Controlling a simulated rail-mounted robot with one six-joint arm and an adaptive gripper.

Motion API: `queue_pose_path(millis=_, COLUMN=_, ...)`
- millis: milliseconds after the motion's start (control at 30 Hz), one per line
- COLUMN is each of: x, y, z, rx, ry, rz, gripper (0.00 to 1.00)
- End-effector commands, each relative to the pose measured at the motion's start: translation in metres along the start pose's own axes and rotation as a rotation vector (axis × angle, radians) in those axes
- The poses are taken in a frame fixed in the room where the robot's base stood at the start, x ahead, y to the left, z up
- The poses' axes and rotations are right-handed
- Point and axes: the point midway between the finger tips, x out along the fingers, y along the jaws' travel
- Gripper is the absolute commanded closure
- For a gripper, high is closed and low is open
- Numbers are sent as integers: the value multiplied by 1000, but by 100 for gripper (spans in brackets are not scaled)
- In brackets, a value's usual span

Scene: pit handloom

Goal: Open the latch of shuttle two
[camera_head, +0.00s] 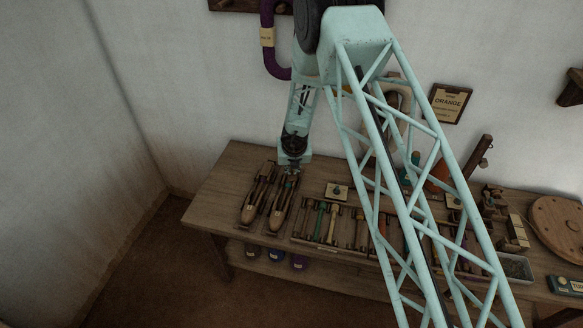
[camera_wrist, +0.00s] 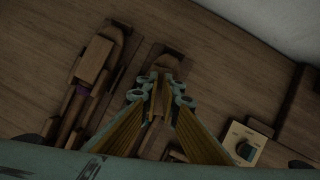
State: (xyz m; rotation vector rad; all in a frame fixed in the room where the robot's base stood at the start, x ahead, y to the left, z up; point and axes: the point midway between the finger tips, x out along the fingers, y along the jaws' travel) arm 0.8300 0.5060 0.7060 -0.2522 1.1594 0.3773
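Two wooden shuttles lie side by side on the bench in the head view, a left shuttle (camera_head: 254,203) and a right shuttle (camera_head: 281,210). The left one also shows in the wrist view (camera_wrist: 96,60), with a raised block near its end. My gripper (camera_head: 292,170) points down over the far end of the right shuttle. In the wrist view my gripper (camera_wrist: 161,92) has its fingertips close together, with a narrow brown wooden part between them at the right shuttle (camera_wrist: 167,62). Whether the fingers press on it is unclear. The fingers hide much of that shuttle and its latch.
Right of the shuttles a tray (camera_head: 330,243) holds several coloured bobbins. A small box with a dark knob (camera_head: 337,191) stands behind it; it also shows in the wrist view (camera_wrist: 245,146). The bench (camera_head: 220,190) is bare left of the shuttles.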

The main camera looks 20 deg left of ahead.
Motion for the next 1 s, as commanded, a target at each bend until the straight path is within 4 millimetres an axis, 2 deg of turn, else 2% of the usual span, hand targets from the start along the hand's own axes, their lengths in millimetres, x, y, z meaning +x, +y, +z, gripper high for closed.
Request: queue_pose_path(millis=1000, x=-2, y=-2, z=2, rx=-208, ry=-1, rz=87, gripper=100)
